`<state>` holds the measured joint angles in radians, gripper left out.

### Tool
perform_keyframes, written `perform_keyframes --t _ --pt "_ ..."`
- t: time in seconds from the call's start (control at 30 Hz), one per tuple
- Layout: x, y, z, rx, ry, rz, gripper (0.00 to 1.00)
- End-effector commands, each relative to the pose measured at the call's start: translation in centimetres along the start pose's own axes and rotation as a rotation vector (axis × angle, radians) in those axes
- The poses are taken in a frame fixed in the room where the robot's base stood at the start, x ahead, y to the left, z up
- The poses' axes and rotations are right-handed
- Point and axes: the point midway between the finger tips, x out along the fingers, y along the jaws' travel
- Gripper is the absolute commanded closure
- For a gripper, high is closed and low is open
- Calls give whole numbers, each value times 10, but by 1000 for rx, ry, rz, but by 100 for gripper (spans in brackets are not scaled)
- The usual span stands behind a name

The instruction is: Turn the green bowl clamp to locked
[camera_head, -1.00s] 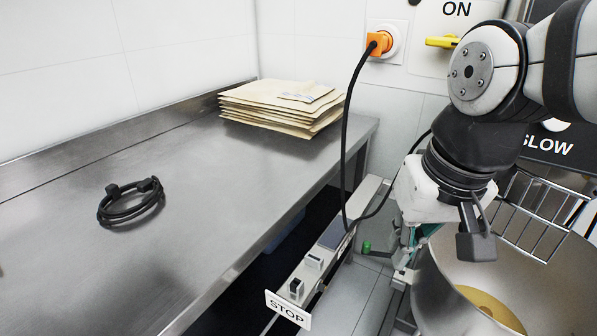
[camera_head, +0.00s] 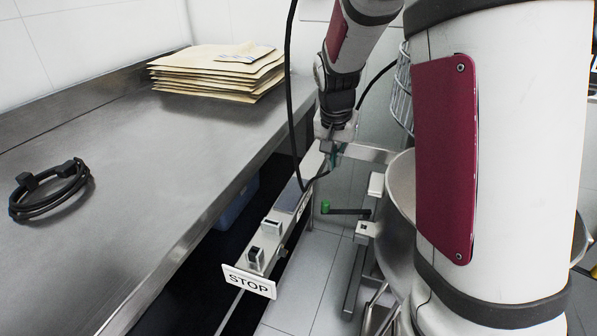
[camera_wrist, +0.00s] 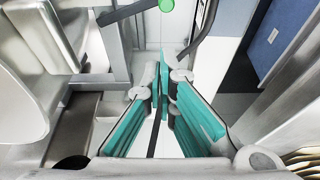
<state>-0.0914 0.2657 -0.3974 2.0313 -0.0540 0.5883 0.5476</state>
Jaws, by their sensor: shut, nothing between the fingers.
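The green bowl clamp is a dark lever (camera_head: 348,211) with a green knob (camera_head: 325,207) at its left end, beside the mixer bowl (camera_head: 402,190). In the head view the lever lies roughly level, pointing left from the mixer. In the wrist view the green knob (camera_wrist: 166,5) is cut by the top edge, with the dark lever (camera_wrist: 125,12) running left from it. My gripper (camera_head: 333,158) shows above the knob in the head view. In the wrist view its teal fingers (camera_wrist: 160,78) are closed together and empty, apart from the knob. The bowl is partly hidden by my arm.
A steel table (camera_head: 130,150) fills the left, holding a stack of envelopes (camera_head: 215,75) and a coiled black cable (camera_head: 48,190). A rail with a STOP sign (camera_head: 248,281) runs beside it. A black cord (camera_head: 289,100) hangs near my gripper. Tiled floor (camera_head: 310,265) shows below.

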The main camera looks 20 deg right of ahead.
Motion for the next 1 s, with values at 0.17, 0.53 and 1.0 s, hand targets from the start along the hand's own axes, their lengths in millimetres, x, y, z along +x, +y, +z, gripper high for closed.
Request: perform_keyframes --t 0.17,0.53,1.0 --pt "29 -2 -17 36 28 30 100" --pt "76 1 -20 43 29 36 100" --pt "123 -1 2 38 31 30 100"
